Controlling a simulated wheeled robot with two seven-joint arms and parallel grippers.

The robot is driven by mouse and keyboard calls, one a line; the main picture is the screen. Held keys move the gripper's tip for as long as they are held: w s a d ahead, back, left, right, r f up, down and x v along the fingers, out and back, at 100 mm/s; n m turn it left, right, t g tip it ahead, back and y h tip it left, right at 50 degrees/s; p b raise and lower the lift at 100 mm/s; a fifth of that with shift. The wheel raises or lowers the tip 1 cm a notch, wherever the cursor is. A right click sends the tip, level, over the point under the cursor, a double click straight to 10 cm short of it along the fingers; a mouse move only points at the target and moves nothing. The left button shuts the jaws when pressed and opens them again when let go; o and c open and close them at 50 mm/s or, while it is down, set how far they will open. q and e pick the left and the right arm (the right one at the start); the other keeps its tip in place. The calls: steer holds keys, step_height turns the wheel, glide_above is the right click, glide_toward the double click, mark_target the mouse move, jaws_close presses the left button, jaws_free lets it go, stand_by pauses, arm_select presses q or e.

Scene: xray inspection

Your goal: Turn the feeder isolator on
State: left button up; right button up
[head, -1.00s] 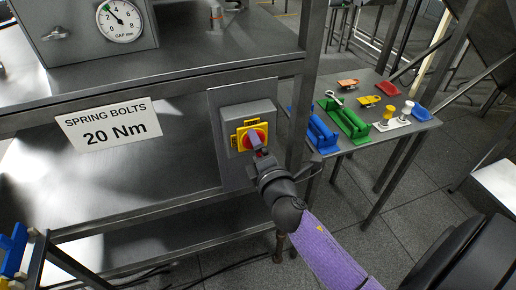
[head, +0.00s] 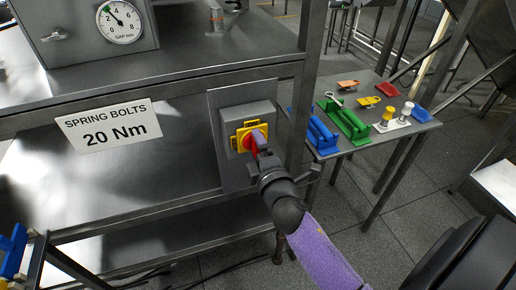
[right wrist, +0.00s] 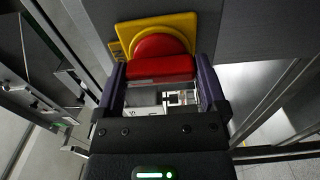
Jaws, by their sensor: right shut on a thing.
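In the right wrist view the red handle (right wrist: 160,68) sits between my two purple fingers, in front of the yellow plate (right wrist: 122,34). My right gripper (head: 257,142) is shut on the red handle and partly covers it in the head view. The handle's exact angle is hard to read there. My left gripper is not in view.
A side table at right holds a blue holder (head: 321,136), a green holder (head: 350,122) and several small coloured parts. A "SPRING BOLTS 20 Nm" sign (head: 108,125) hangs on the bench front. A gauge (head: 122,22) stands above. A bench post is close right of the isolator.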

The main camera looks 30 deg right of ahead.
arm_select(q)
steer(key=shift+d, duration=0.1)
arm_select(e)
steer(key=o, duration=0.9)
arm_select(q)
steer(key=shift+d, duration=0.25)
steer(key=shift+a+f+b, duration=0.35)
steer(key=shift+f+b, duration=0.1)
arm_select(e)
steer(key=v, duration=1)
steer(key=shift+d, duration=0.1)
